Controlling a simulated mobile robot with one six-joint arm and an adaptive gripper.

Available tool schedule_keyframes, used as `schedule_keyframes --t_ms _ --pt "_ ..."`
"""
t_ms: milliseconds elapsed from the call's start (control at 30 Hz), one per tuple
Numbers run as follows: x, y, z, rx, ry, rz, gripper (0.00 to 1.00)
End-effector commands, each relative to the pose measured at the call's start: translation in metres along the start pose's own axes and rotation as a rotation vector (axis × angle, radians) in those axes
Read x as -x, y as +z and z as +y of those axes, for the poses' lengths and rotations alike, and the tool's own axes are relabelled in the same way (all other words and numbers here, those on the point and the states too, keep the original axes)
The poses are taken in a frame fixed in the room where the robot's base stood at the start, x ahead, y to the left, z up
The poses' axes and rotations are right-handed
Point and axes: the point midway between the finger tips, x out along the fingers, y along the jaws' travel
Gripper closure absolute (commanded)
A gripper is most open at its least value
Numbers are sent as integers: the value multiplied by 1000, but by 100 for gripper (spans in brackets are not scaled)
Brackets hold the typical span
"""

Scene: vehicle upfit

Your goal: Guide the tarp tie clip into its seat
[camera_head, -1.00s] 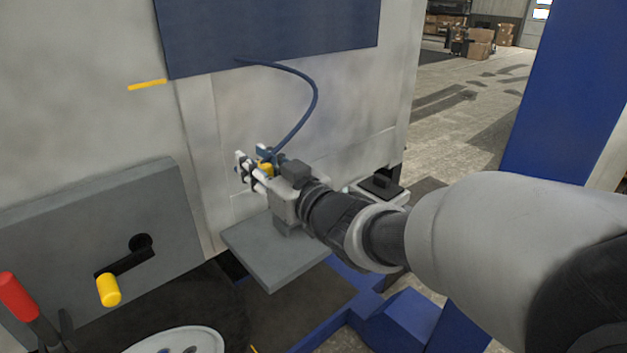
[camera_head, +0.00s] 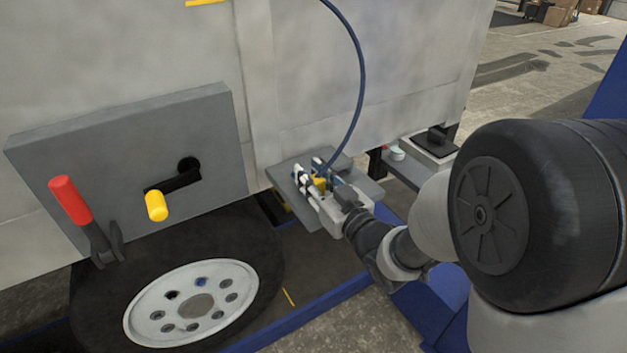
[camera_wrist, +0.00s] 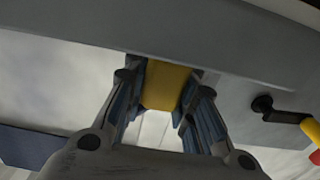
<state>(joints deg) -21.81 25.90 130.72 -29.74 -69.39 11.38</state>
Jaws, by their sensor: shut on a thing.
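My gripper (camera_head: 318,178) is shut on a yellow clip (camera_head: 320,184), which also shows between the fingers in the wrist view (camera_wrist: 166,85). A dark blue cord (camera_head: 361,80) curves down from above to the clip. The gripper is at the grey shelf plate (camera_head: 366,188) on the side of the pale vehicle body, overlapping it in the head view. In the wrist view a grey edge crosses just beyond the clip; I cannot tell whether they touch. No seat can be clearly made out. A blue panel edge (camera_wrist: 30,145) shows at the wrist view's lower left.
A grey panel (camera_head: 100,135) carries a yellow-handled crank (camera_head: 157,205). A red-handled lever (camera_head: 72,200) stands at its left, above a wheel (camera_head: 190,302). A black block (camera_head: 438,142) sits on a ledge at right. Blue beams (camera_head: 330,300) run low.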

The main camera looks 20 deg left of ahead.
Motion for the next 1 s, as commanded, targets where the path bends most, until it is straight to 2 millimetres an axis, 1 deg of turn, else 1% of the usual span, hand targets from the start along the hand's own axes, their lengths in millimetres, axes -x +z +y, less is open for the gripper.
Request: schedule_keyframes --t_ms 33,67,267,467,500,800,1000 --pt "0 8 0 -1 0 -1 99" --pt "0 10 0 -1 0 0 99" --pt "0 7 0 1 0 2 99" --pt "0 12 0 1 0 1 99" --pt "0 12 0 1 0 1 74" --pt "0 11 0 1 0 1 55" --pt "0 11 0 0 0 1 55"
